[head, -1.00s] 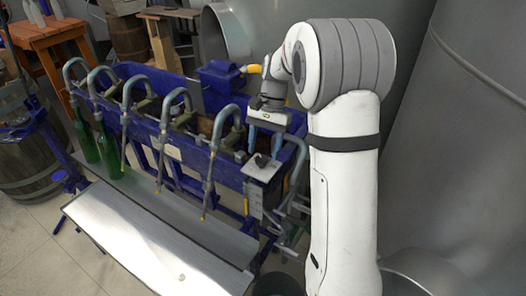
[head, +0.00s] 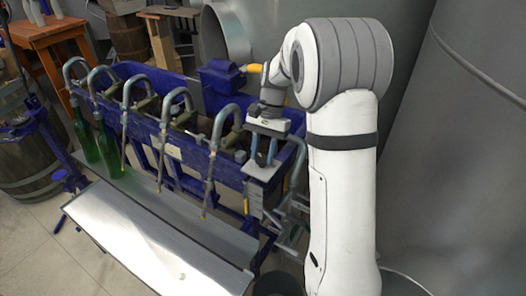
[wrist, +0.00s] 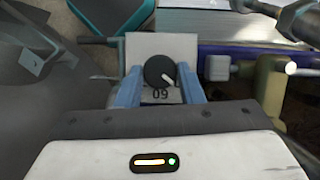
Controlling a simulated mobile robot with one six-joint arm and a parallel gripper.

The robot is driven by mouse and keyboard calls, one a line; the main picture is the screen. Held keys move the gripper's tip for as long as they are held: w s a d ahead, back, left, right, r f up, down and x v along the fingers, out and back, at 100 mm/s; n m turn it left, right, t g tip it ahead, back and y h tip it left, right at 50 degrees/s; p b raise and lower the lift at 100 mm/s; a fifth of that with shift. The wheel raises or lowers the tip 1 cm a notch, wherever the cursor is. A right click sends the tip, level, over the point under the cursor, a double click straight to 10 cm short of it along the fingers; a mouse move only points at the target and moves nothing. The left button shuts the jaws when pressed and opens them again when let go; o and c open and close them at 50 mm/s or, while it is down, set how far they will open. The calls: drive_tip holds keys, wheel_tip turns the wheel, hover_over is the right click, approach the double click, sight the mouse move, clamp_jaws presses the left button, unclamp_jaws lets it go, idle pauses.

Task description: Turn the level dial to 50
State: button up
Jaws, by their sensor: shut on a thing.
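The level dial is a round black knob (wrist: 160,71) with a white pointer mark, set on a pale plate (wrist: 178,43) in the wrist view. The mark points to the lower right of the picture. Dark digits printed below the knob look like 60 or an upside-down 09; I cannot tell which. My gripper (wrist: 160,88) has its two blue fingers on either side of the knob, shut on it. In the head view my gripper (head: 263,157) is down at the plate (head: 263,172) on the right end of the blue filling machine, and largely hides the knob.
The blue filling machine (head: 160,143) carries several curved metal spouts along its front, close to the left of my gripper. Green bottles (head: 86,138) stand at its left end. A metal tray (head: 150,240) lies in front. Large steel tanks (head: 455,150) crowd the right.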

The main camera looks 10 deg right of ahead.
drive_tip(key=shift+r+n+p, duration=0.15)
drive_tip(key=shift+n+p, duration=0.25)
drive_tip(key=shift+w+n+h, duration=0.1)
drive_tip(key=shift+n+h, duration=0.2)
drive_tip(key=shift+n, duration=0.2)
drive_tip(key=o, duration=1)
drive_tip(key=shift+c, duration=0.2)
drive_tip(key=v, duration=0.7)
drive_tip(key=shift+w+r, duration=0.2)
